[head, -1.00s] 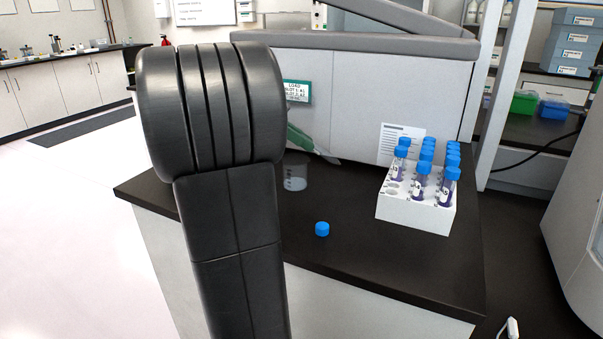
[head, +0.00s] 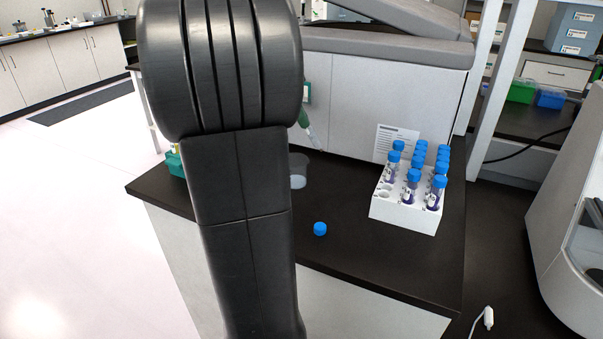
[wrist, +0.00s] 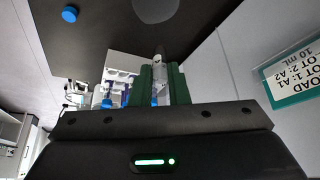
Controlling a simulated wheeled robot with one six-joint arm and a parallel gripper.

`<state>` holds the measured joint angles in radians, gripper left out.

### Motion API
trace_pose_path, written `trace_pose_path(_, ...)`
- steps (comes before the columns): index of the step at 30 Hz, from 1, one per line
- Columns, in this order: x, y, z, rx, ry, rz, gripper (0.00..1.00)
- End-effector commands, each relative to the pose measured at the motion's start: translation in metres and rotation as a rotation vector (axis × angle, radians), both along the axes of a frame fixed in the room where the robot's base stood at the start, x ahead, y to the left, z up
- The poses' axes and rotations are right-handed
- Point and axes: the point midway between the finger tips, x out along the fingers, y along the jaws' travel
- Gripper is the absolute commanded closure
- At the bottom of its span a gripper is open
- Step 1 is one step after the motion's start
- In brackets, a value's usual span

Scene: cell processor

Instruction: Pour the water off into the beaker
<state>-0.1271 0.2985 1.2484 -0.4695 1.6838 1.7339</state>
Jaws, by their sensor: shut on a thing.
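My gripper (head: 306,120) shows at the right of my arm in the head view, its green fingers shut on a clear tube (head: 314,138). The tube is tilted, its free end pointing down and right, above and behind the beaker. In the wrist view the tube (wrist: 158,68) sits between both fingers (wrist: 163,85). The beaker (head: 298,181) is translucent and stands on the black bench, partly hidden by my arm. Its pale round shape (wrist: 155,8) shows at the top of the wrist view. I cannot tell how much liquid the tube holds.
A blue cap (head: 320,229) lies loose on the bench top (head: 350,260). A white rack (head: 404,214) of several blue-capped tubes stands at the right. The grey machine (head: 385,100) stands behind. A teal holder (head: 175,165) shows at the left, mostly behind my arm.

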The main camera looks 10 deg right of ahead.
Motion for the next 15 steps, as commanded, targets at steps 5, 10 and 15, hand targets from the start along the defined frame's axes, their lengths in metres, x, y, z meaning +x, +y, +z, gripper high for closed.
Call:
trace_pose_path(5, 0.000, -0.001, 0.011, 0.138, -0.011, -0.005, 1.00)
trace_pose_path(10, 0.000, 0.000, 0.015, 0.312, -0.023, -0.006, 1.00)
trace_pose_path(15, 0.000, 0.002, 0.013, 0.443, -0.031, -0.003, 1.00)
